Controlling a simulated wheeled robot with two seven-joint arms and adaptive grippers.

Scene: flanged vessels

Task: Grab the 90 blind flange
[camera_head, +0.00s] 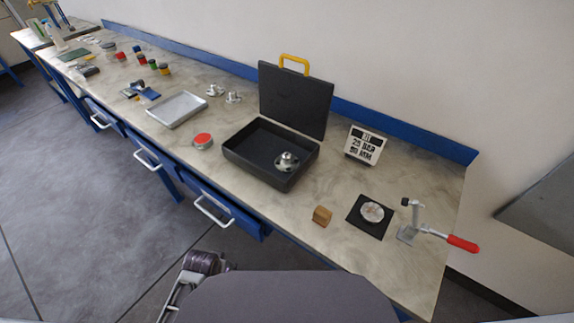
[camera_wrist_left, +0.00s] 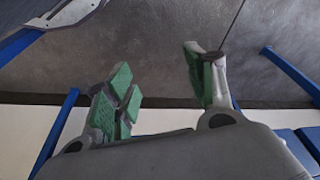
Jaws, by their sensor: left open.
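A round silver flange-like piece with a raised centre (camera_head: 287,161) lies inside the open black case (camera_head: 246,158). A pale round disc (camera_head: 372,212) lies flat on a black square mat (camera_head: 356,222) at the right of the bench. Two small silver flanged pieces (camera_head: 233,97) stand behind the metal tray. I cannot tell from the picture which piece is the 90 blind flange. My left gripper (camera_wrist_left: 160,75) is open and empty, its green-padded fingers apart over the floor, away from all these pieces. My right gripper is not in view.
A sign (camera_head: 365,145) with partly legible lettering stands behind the mat. A red-handled clamp (camera_head: 430,232) is at the right end. A wooden block (camera_head: 322,215), a red-topped tin (camera_head: 203,140) and a metal tray (camera_head: 178,109) sit on the bench (camera_head: 400,275).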

